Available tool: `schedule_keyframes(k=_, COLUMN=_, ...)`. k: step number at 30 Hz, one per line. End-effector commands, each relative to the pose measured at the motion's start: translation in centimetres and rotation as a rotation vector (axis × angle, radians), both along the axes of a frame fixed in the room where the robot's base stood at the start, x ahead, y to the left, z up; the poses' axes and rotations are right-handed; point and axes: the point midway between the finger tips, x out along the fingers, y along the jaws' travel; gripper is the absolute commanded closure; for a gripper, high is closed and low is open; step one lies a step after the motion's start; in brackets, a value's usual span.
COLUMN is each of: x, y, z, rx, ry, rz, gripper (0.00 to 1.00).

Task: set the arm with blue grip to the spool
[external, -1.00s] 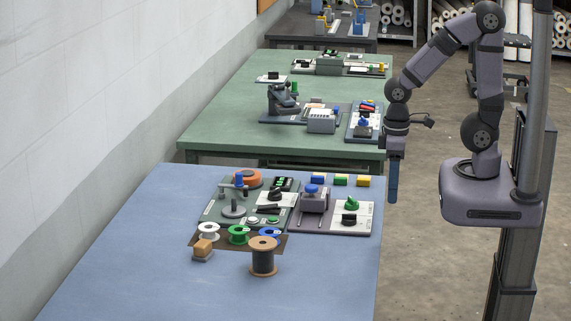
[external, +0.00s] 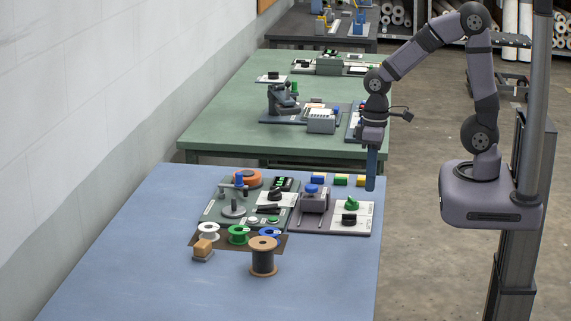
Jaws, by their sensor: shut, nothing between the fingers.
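A small arm with a blue grip (external: 239,181) stands on the left grey-green panel (external: 212,214). Beside it, at the panel's back, is an orange spool (external: 252,177); whether the arm touches it is too small to tell. A grey disc with a post (external: 233,210) is in front of the arm. My gripper (external: 371,186) points down, shut and empty. It hangs in the air by the right edge of the blue table, to the right of the panels and well away from the blue grip.
White (external: 208,230), green (external: 238,234) and blue (external: 268,234) spools stand on a brown mat. A black spool with tan ends (external: 263,257) stands in front. The right panel (external: 338,228) carries a blue-topped press (external: 313,199) and a green knob (external: 352,202). The blue table's front left (external: 140,275) is clear.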

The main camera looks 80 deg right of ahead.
Motion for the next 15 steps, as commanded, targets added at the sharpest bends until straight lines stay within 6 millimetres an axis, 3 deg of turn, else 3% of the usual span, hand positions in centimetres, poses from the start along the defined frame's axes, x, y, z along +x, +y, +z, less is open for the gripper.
schedule_keyframes(k=8, x=9.6, y=-3.3, z=1.0, rx=0.105, ry=-0.070, rz=-0.082, gripper=1.00)
schedule_keyframes(k=15, x=17.1, y=-7.8, z=1.7, rx=0.195, ry=-0.164, rz=-0.129, gripper=1.00)
